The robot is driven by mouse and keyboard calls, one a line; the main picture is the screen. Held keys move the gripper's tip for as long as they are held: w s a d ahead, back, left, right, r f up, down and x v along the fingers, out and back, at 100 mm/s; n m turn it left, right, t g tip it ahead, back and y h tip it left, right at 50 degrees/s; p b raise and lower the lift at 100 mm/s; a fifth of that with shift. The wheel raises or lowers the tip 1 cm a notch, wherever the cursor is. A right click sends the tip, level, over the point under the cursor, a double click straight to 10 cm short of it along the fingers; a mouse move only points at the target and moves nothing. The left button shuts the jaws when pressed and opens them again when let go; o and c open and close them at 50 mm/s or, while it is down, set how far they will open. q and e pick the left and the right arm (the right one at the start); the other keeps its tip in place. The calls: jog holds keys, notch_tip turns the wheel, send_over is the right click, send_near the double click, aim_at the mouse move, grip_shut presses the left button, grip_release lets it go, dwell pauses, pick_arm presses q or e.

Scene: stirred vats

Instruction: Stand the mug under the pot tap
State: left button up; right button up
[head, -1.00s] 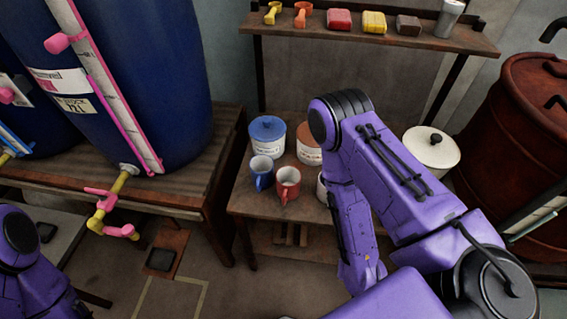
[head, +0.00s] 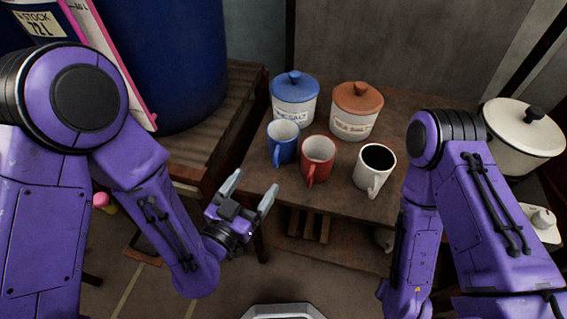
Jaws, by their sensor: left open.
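Three mugs stand upright in a row on the small wooden table: a blue mug (head: 283,150), a red mug (head: 317,162) and a white mug (head: 375,170) with a dark inside. The cream lidded pot (head: 515,145) with a black knob is at the right; I cannot make out a tap on it. My left gripper (head: 252,187) is open and empty at the table's front left edge, just in front of the blue and red mugs and apart from them. My right arm hangs in front of the table's right side; its gripper is out of view.
A blue-lidded jar (head: 295,105) and a brown-lidded jar (head: 355,120) stand behind the mugs. A large blue vat (head: 175,60) stands on a bench at the left. A white knobbed object (head: 543,219) is at the right edge. The table's front strip (head: 320,200) is clear.

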aim_at(281, 147)
pick_arm(q)
jog(key=b+x, duration=0.2)
jog(key=b, duration=0.2)
jog(key=shift+w+d+f+b, duration=0.15)
jog(key=shift+w+d+b, duration=0.1)
jog(key=shift+b, duration=0.15)
jog(key=x, duration=0.7)
jog(key=shift+w+d, duration=0.25)
jog(key=shift+d, duration=0.1)
grip_shut()
